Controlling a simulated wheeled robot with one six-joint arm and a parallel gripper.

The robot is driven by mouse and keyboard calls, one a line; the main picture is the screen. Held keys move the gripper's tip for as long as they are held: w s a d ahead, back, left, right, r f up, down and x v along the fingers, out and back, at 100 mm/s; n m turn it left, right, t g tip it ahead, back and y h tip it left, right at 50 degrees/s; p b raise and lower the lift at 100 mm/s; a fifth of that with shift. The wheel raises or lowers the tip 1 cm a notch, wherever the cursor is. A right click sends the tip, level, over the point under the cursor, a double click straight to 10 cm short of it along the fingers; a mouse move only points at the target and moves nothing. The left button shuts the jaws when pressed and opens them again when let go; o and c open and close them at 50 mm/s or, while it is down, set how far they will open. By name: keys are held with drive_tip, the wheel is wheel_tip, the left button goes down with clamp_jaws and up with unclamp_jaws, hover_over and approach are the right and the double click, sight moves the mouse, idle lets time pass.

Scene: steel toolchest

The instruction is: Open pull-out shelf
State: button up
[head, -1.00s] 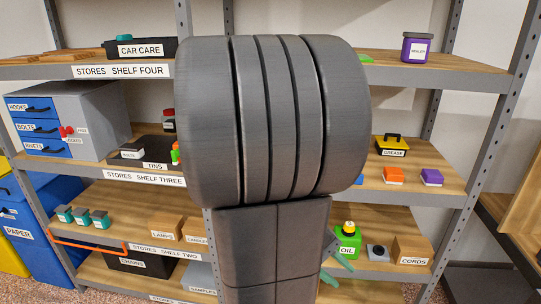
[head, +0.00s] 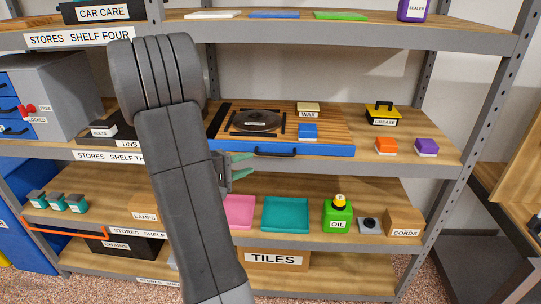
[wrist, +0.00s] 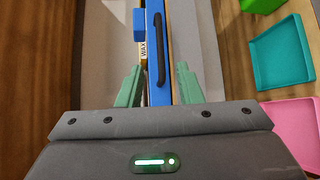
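The pull-out shelf (head: 335,137) is a wooden board on the third shelf level, with a blue front edge (head: 320,150) and a dark bar handle (head: 275,152). It carries a dark round disc (head: 256,121), a blue block (head: 307,131) and a yellow box labelled WAX (head: 308,108). My gripper (head: 240,168) is just below and in front of the handle's left end. In the wrist view my gripper (wrist: 158,84) has its green fingers apart, with the blue front edge and handle (wrist: 159,50) between or just beyond them. Contact is not visible.
A teal tray (head: 285,215) and a pink tray (head: 238,211) lie on the level below. A green OIL can (head: 338,214) and a CORDS box (head: 404,221) stand to their right. Orange (head: 386,147) and purple (head: 426,147) blocks sit right of the pull-out shelf.

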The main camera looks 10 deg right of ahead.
sight(274, 155)
drive_tip(key=p+x, duration=0.1)
drive_tip(key=x, duration=0.9)
drive_tip(key=shift+d, duration=0.15)
clamp_jaws()
